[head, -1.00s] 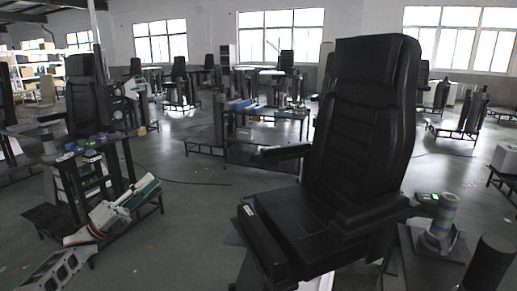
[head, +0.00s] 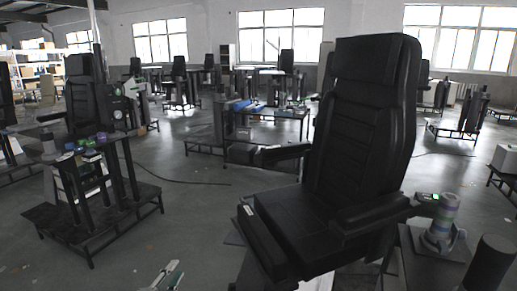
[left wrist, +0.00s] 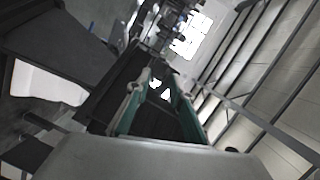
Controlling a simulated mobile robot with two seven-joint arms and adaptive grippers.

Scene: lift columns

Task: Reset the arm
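My left gripper (head: 168,274) shows only at the bottom edge of the head view, as pale and green finger parts; the rest of that arm is out of the picture. In the left wrist view its two green-and-grey fingers (left wrist: 160,88) stand apart with a dark gap between them, and I see nothing held. My right arm and gripper do not show in either view.
A large black seat (head: 352,150) stands close at centre right. A dark stand (head: 95,215) with small coloured items is at left. A grey-green device (head: 440,225) sits on the right-hand stand. Several more seats stand behind; grey floor is open at centre left.

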